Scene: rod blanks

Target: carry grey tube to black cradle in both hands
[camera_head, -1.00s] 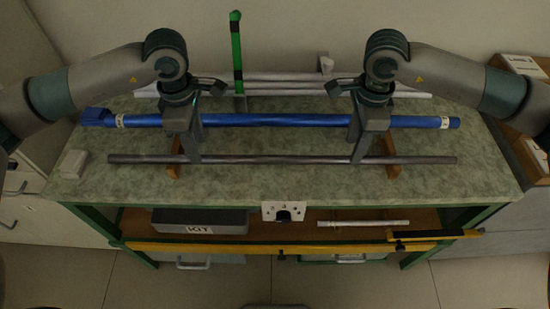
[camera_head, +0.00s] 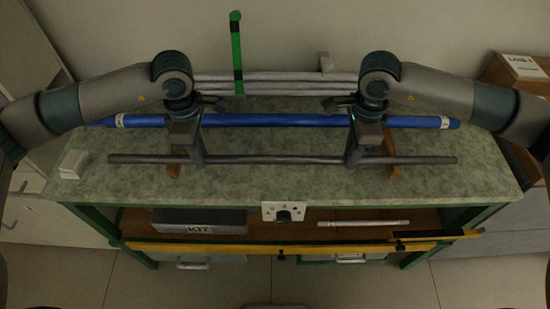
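The grey tube (camera_head: 275,160) lies level across the front of the green-topped bench, on two wooden rests (camera_head: 173,171) (camera_head: 392,172). My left gripper (camera_head: 197,162) is down at the tube left of its middle. My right gripper (camera_head: 352,162) is down at it right of the middle. The fingers point down and meet the tube in the picture. Whether they are closed on it or only around it cannot be made out. I cannot make out a black cradle.
A long blue tube (camera_head: 275,120) lies behind the grey one, passing behind both grippers. Several pale tubes (camera_head: 290,88) lie at the back by an upright green post (camera_head: 236,50). A white block (camera_head: 74,164) sits at the left. The bench top (camera_head: 275,185) in front is clear.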

